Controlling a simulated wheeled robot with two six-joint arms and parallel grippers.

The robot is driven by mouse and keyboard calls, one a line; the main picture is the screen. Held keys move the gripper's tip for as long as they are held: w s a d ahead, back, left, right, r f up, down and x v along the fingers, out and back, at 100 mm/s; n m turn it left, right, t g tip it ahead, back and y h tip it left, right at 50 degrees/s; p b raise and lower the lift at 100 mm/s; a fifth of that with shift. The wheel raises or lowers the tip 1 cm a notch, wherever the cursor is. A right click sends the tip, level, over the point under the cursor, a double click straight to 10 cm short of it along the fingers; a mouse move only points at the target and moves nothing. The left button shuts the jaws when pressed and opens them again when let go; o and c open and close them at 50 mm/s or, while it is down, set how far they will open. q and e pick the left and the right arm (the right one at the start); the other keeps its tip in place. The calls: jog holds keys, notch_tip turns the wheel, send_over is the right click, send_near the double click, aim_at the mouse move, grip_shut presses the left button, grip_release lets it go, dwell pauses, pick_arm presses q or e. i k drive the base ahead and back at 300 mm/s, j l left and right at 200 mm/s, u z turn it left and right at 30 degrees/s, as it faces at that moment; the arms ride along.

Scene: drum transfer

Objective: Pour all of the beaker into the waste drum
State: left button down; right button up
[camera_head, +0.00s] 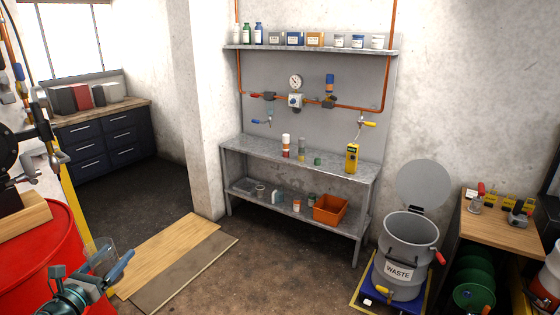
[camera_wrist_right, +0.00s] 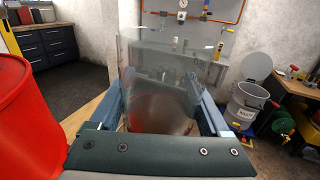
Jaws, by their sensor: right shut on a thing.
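The clear glass beaker (camera_head: 101,250) is in my right gripper (camera_head: 106,264) at the lower left of the head view. In the right wrist view the beaker (camera_wrist_right: 170,70) stands between the two blue fingers, which are shut on it. It looks roughly upright; I cannot tell how much it holds, as the background shows through. My left gripper is not in view.
A red drum (camera_head: 40,255) is close to the beaker on the left. A grey metal bench (camera_head: 300,165) stands against the back wall. A wooden table (camera_head: 500,225) with small tools is right of the waste drum. Open floor (camera_head: 290,265) lies between.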

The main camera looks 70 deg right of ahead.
aim_at(400, 266)
jog(key=k+l+z, duration=0.1)
jog(key=l+z, duration=1)
jog(key=l, duration=0.2)
jog(key=i+l+z, duration=0.1)
jog(key=l+z, duration=0.15)
jog(key=i+l+z, duration=0.2)
jog(key=l, duration=0.3)
jog(key=i+l, duration=0.1)
jog(key=l, duration=0.35)
jog(key=i+l, duration=0.15)
jog(key=l, duration=0.25)
jog(key=i+l+z, duration=0.1)
jog(key=l, duration=0.35)
jog(key=i+l, duration=0.15)
jog(key=l, duration=0.25)
jog(key=i+l, duration=0.1)
jog(key=l, duration=0.35)
